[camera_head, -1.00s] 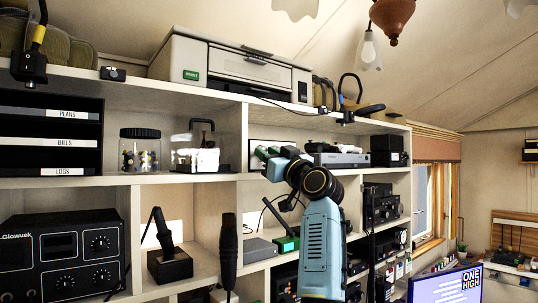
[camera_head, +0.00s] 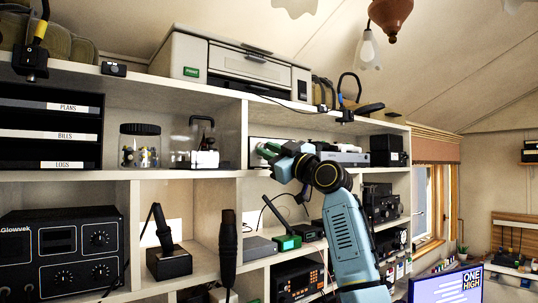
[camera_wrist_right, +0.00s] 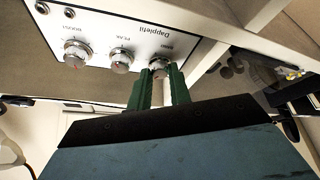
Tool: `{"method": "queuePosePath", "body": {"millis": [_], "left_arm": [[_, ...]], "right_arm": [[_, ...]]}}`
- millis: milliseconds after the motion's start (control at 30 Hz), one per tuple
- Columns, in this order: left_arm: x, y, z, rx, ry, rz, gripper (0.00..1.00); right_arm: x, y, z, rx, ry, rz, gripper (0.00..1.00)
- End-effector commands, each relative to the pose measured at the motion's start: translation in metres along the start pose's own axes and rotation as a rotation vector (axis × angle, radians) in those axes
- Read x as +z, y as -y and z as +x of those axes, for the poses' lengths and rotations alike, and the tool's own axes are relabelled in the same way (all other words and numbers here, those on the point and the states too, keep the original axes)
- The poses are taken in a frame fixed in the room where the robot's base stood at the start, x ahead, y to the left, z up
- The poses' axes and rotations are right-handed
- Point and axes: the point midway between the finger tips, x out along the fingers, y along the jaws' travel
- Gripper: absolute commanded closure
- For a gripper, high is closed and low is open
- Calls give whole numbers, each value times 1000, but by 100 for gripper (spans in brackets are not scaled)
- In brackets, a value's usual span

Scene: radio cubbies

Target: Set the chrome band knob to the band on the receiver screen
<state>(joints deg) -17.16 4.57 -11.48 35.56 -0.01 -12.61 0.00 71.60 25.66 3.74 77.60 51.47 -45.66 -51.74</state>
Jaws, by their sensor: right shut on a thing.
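A white panel marked "Dapplefil" shows upside down in the right wrist view (camera_wrist_right: 185,22). It carries several chrome knobs, one of them the chrome band knob (camera_wrist_right: 158,63), nearest the panel's right edge there. My right gripper (camera_wrist_right: 160,78) has its green fingers shut on this knob, partly hiding it; its pointer setting cannot be read. In the head view, my right gripper (camera_head: 265,151) reaches into the upper cubby right of the glass box. A black receiver-like unit (camera_head: 297,278) stands low on the shelves; no band can be read on it. My left gripper is out of view.
Two other chrome knobs (camera_wrist_right: 121,60) sit beside the held one. A shelf board (camera_wrist_right: 255,45) runs close by the panel. A grey device (camera_head: 342,158) is right of my gripper. The black Glowvek unit (camera_head: 62,250) stands at lower left.

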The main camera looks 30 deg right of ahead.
Motion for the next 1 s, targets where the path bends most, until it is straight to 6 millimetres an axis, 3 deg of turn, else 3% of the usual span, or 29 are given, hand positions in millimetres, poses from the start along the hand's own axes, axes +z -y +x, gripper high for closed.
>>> {"method": "queuePosePath", "body": {"millis": [500, 1000], "left_arm": [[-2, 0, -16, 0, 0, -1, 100], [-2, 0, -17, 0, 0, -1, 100]], "right_arm": [[-1, -5, 1, -148, -16, -359, 100], [-1, -5, 1, -189, -23, -458, 100]]}}
